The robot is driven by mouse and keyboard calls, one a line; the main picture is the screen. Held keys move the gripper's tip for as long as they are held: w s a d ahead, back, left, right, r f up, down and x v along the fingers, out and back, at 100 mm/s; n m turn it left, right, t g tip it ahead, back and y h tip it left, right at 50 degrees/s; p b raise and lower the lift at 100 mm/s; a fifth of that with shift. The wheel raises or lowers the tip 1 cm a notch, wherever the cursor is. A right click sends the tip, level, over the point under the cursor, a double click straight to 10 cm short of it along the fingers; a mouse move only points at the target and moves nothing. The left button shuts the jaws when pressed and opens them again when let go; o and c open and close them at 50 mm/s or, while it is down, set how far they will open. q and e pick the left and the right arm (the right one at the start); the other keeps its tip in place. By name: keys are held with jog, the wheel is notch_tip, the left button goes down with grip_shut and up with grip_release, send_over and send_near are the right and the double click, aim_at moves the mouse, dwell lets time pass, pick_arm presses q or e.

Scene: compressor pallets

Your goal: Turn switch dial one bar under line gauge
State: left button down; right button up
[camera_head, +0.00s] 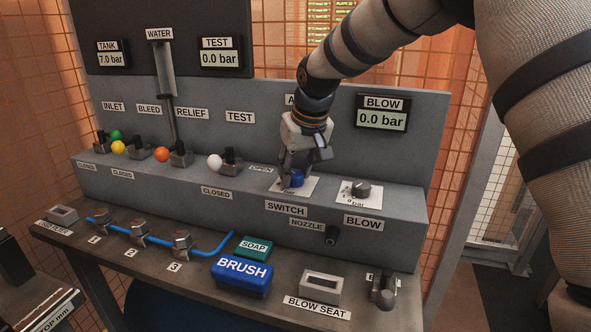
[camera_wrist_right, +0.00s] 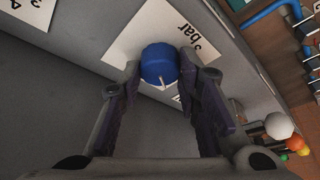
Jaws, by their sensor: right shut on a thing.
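The blue switch dial (camera_head: 297,179) sits on a white scale plate above the SWITCH label (camera_head: 286,208). In the right wrist view the dial (camera_wrist_right: 158,64) has a white pointer mark, and part of its plate reads "bar". My right gripper (camera_head: 293,172) comes down over the dial from above. In the right wrist view its fingers (camera_wrist_right: 160,75) stand on either side of the dial and are shut on it. The line gauge is not clearly seen; a label behind my right arm is mostly covered. My left gripper is not in view.
The BLOW dial (camera_head: 360,189) stands just right of my gripper, under the BLOW gauge (camera_head: 382,112) reading 0.0 bar. Valves with coloured balls (camera_head: 162,154) line the ledge to the left. The blue BRUSH (camera_head: 241,275) and green SOAP (camera_head: 254,248) lie on the bench below.

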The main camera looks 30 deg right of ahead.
jog(key=n+y, duration=0.2)
jog(key=n, duration=0.3)
jog(key=shift+d+n, duration=0.15)
jog(key=shift+n, duration=0.15)
jog(key=shift+w+f+n+g+y, duration=0.1)
jog(key=shift+n+g+y, duration=0.35)
jog(key=shift+n, duration=0.75)
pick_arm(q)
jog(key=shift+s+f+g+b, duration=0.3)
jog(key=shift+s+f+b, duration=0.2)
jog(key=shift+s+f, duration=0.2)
pick_arm(e)
jog(key=shift+n+y, duration=0.45)
jog(key=shift+n, duration=0.65)
jog(key=shift+n+g, duration=0.25)
jog(key=shift+n, duration=0.05)
jog(key=o, duration=1.1)
jog(key=shift+o, duration=0.2)
jog(key=v, duration=1.2)
